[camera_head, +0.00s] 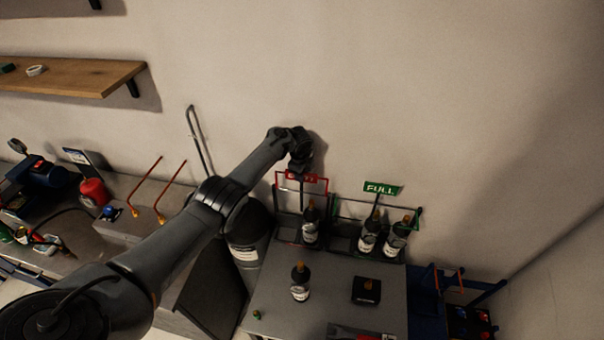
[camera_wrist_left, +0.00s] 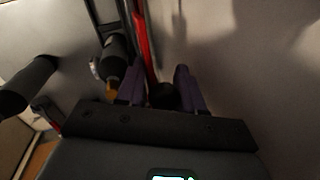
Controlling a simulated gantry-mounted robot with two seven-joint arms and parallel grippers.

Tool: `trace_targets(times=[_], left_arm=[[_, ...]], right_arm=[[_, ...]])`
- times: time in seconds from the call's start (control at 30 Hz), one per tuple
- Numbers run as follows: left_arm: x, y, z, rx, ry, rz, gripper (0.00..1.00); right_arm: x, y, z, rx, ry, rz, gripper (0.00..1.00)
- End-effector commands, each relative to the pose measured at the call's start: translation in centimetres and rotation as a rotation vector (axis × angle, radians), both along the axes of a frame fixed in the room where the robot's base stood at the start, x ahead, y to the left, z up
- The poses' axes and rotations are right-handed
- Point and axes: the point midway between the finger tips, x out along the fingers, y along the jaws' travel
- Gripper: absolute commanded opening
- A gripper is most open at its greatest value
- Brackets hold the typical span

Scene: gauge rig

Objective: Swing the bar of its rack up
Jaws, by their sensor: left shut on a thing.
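The rack with a red sign (camera_head: 302,177) stands against the wall, and its red bar (camera_head: 327,187) is raised around the sign. A red strip of the rack (camera_wrist_left: 142,45) also shows in the left wrist view. My left gripper (camera_head: 299,172) is at the top of this rack. Its purple fingers (camera_wrist_left: 160,92) are shut on a dark piece between them, which looks like the rack's bar; the grip itself is partly hidden. A dark bottle (camera_head: 310,228) stands in this rack, below the gripper. My right gripper is not in view.
A rack with a green FULL sign (camera_head: 383,189) holds two bottles (camera_head: 370,238) just to the right. Another bottle (camera_head: 300,283) and a black block (camera_head: 366,290) stand on the grey table (camera_head: 335,270). Copper rods (camera_head: 146,183) rise from the left bench.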

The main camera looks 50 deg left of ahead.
Motion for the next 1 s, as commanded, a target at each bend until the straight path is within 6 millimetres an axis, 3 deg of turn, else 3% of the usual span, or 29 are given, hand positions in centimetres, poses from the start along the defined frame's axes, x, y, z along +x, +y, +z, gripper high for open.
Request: trace_targets(times=[0.03,0.1,0.47,0.67,1.0], left_arm=[[0.2,0.1,0.1,0.002,-0.009,0.000,0.41],[0.2,0.1,0.1,0.002,-0.008,0.000,0.52],[0.0,0.0,0.5,0.000,-0.004,0.000,0.52],[-0.3,-0.2,2.7,0.001,-0.006,-0.001,0.52],[-1.4,-1.1,8.1,0.001,-0.007,-0.001,0.52]], right_arm=[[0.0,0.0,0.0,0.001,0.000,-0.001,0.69],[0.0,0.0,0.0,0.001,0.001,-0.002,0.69],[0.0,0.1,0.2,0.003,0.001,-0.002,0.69],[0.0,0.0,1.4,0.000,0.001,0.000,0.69],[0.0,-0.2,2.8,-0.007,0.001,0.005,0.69]])
